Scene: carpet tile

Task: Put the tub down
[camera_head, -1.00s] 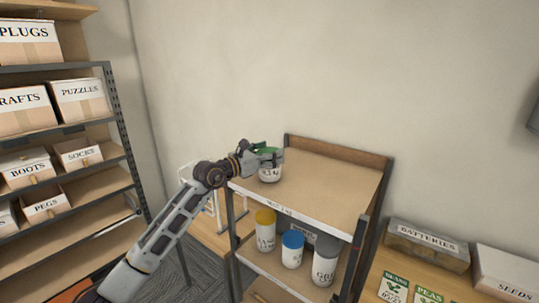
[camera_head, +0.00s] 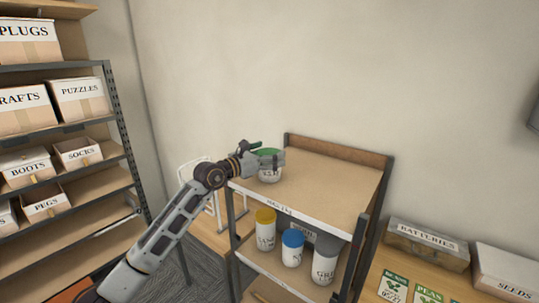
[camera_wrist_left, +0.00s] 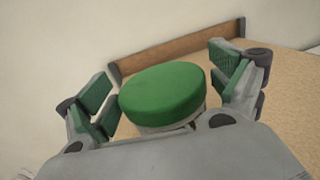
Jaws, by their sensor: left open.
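The tub (camera_head: 270,175) is white with dark lettering and a green lid. It stands upright on the left end of the top shelf (camera_head: 320,186) of the small rack. My left gripper (camera_head: 272,160) is at the tub, its fingers on either side of it and partly hiding it. In the left wrist view the green lid (camera_wrist_left: 163,93) lies between the fingers of my left gripper (camera_wrist_left: 165,95), which are open with gaps beside the lid. The tub's body is mostly hidden there under the lid. My right gripper is not in view.
The rest of the top shelf is bare, with a raised wooden back board (camera_head: 337,150). Below stand tubs with yellow (camera_head: 265,216), blue (camera_head: 293,238) and grey (camera_head: 327,246) lids. Labelled boxes fill the left shelving (camera_head: 60,130). A batteries box (camera_head: 427,246) sits at right.

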